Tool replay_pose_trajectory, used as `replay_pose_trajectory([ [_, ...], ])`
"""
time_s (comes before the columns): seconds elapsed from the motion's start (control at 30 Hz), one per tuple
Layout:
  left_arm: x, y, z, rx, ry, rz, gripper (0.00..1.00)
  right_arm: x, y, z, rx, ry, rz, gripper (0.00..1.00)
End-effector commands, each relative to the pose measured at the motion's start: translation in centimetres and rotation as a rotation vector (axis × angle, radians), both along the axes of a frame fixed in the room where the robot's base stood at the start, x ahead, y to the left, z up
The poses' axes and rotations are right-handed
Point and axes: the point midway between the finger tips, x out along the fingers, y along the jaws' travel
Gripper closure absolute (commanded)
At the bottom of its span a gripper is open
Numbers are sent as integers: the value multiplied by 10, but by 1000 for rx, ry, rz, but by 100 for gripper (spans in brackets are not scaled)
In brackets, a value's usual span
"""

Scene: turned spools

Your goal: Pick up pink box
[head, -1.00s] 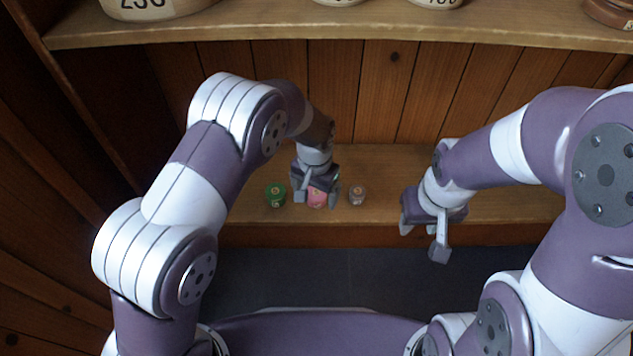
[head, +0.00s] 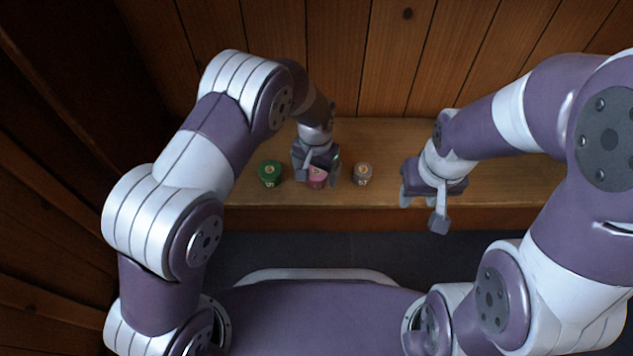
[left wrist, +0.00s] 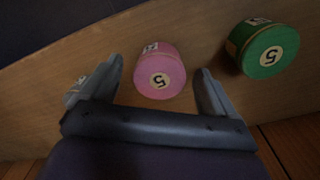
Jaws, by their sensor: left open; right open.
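The pink box (head: 317,178) is a small round box with a numbered label on its lid. It stands on the wooden shelf, partly hidden by my left gripper in the head view. My right gripper (head: 420,205) is open and empty at the shelf's front edge, further right.
A green box (head: 270,174) stands left of the pink one, and a greyish-brown box (head: 362,174) stands to its right, both close by. The wooden shelf (head: 240,194) ends at a front edge, with a plank wall (head: 380,70) behind. The shelf is bare between the brownish box and my right gripper.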

Motion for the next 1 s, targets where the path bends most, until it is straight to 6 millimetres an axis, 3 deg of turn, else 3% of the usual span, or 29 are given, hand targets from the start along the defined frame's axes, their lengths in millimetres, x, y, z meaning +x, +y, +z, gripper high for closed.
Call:
replay_pose_trajectory([
  [0.03, 0, 0, -15, 0, 1, 0, 11, 0, 0, -13, 0, 0, 0, 57],
  [0.27, 0, 0, -12, 0, 0, 0, 14, 0, 0, -9, 0, -1, 0, 57],
  [0.43, 0, 0, -12, 0, 0, 0, 68, 0, 0, -9, 0, -1, 0, 57],
  [0.77, 0, 0, -8, 0, 0, 0, 68, 0, 0, -5, 0, -1, 0, 57],
  [1.0, 0, 0, 31, 0, -1, 0, 68, 0, 0, 28, 0, -1, 0, 57],
])
